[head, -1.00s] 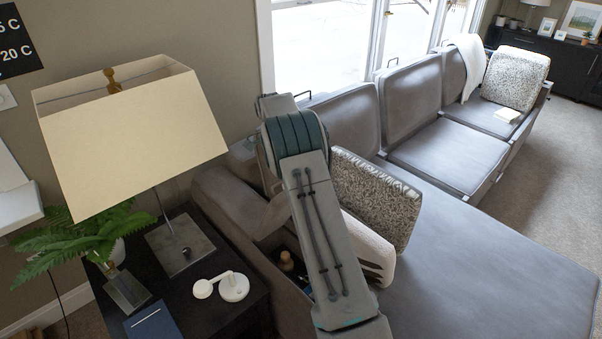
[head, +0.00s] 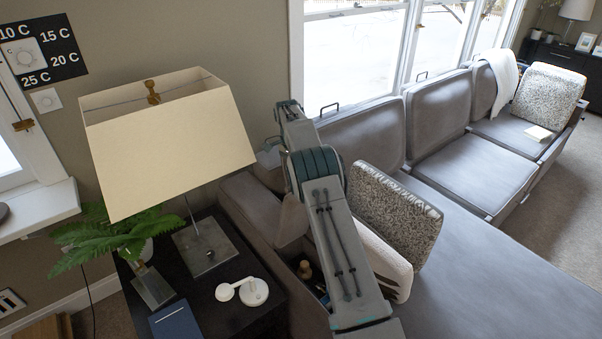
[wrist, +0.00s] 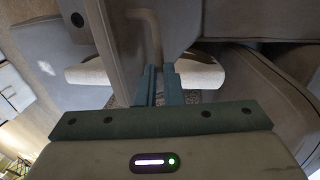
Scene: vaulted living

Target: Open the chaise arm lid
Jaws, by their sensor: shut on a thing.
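The chaise arm (head: 250,207) runs along the left side of the grey sofa. Its lid (head: 292,222) stands raised and tilted, and the storage space below is partly exposed, with a small wooden-topped item (head: 305,268) inside. My arm crosses in front and hides much of the lid and the opening. In the head view my gripper is hidden behind my arm. In the wrist view my gripper (wrist: 160,72) has its fingers close together, on a bent tan bar (wrist: 150,30) that looks like the lid's handle. The exact contact is hard to see.
A dark side table (head: 230,300) left of the chaise arm holds a lamp (head: 170,140), a fern (head: 105,235), a white round device (head: 254,291) and a blue book (head: 176,322). A patterned cushion (head: 395,212) and a cream cushion (head: 385,262) lean right of my arm.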

